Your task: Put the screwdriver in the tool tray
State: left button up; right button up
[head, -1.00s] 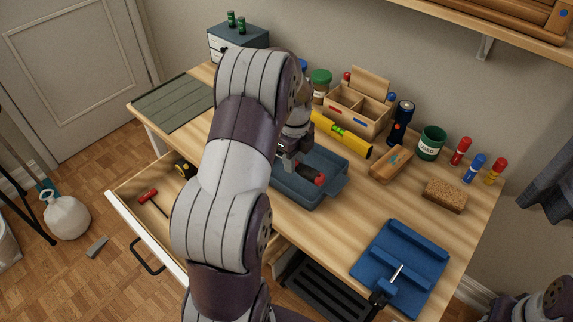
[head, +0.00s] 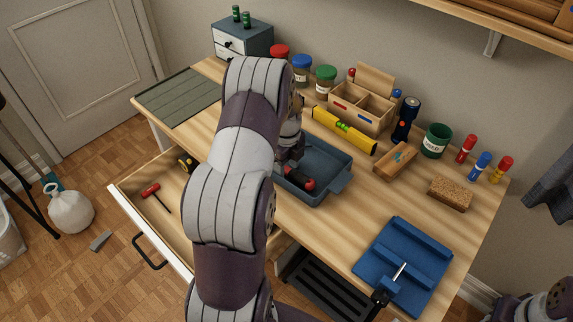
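The screwdriver (head: 301,179), with a red and black handle, shows over the floor of the blue-grey tool tray (head: 341,186). Its far end is hidden behind my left arm. I cannot tell whether it rests on the tray floor. My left gripper (head: 287,157) is over the left part of the tray, just above and left of the handle. Its fingers are small and partly covered by my arm, so whether they grip the screwdriver is unclear. My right gripper is out of view; only part of my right arm shows at the lower right corner.
A yellow level (head: 343,130) and a wooden organizer (head: 361,103) stand behind the tray. A wooden block tool (head: 395,161), a flashlight (head: 406,120) and a cork block (head: 450,193) are to the right. A blue vise plate (head: 403,265) lies in front. An open drawer (head: 153,205) holds a red hammer.

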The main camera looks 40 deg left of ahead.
aim_at(287, 168)
pick_arm(q)
notch_tip(287, 168, up, 12)
jog(key=p, duration=0.2)
jog(key=s+d+n, duration=0.7)
jog(key=d+n, duration=0.2)
jog(key=s+d+n+t, duration=0.1)
jog(key=s+d+n, duration=0.6)
jog(key=d+n, duration=0.2)
jog(key=shift+s+d+f, duration=0.35)
jog(key=shift+d+f, duration=0.05)
jog(key=shift+d, duration=0.4)
